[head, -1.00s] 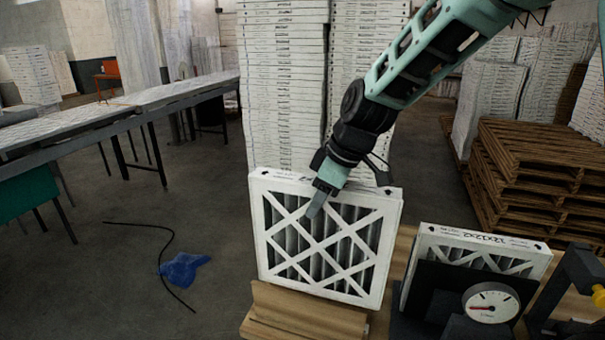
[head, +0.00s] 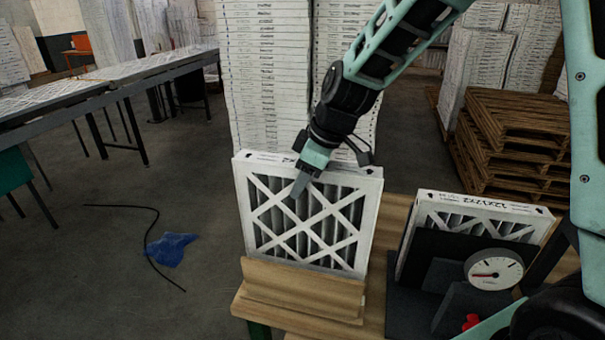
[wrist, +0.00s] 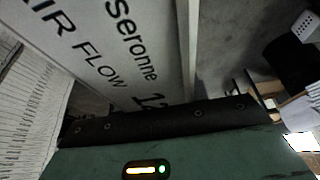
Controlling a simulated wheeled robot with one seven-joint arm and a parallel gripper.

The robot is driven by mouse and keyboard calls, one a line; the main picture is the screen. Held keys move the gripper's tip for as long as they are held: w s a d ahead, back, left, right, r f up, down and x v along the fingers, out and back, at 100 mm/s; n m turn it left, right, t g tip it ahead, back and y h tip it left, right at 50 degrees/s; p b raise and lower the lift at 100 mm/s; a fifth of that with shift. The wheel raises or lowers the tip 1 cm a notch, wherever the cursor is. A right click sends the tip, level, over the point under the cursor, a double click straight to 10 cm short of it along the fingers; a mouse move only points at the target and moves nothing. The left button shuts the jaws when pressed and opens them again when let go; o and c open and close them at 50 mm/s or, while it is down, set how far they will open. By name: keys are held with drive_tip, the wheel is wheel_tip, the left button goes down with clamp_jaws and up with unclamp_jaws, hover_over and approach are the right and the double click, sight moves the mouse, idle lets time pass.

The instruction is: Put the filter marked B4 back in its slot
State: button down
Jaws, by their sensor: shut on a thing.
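A white-framed filter (head: 310,232) with a crossed lattice face stands upright at the wooden holder (head: 300,285) in the head view. Its lower edge is hidden behind the holder's front board, so I cannot tell whether it rests on the bottom. My gripper (head: 302,184) is shut on the filter's top edge, with one finger showing against the lattice face. The wrist view shows the filter's printed edge (wrist: 110,45) close up, with "AIR FLOW" and part of "12". No B4 mark is readable.
A second filter (head: 485,208), marked 12x12x2, stands right in a dark stand with a round gauge (head: 494,270). Tall filter stacks (head: 270,80) rise behind. Pallets (head: 510,135) are at right. A blue rag (head: 171,249) and black cord lie on the open floor at left.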

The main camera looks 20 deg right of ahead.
sight(303, 194)
drive_tip(key=shift+f+b, duration=4.4)
drive_tip(key=shift+f, duration=0.65)
drive_tip(key=shift+f+b, duration=0.35)
drive_tip(key=shift+b, duration=0.15)
drive_tip(key=c, duration=1.1)
unclamp_jaws()
drive_tip(key=shift+c, duration=0.2)
drive_tip(key=shift+r, duration=0.1)
drive_tip(key=shift+r+p, duration=2.3)
drive_tip(key=shift+r, duration=1.2)
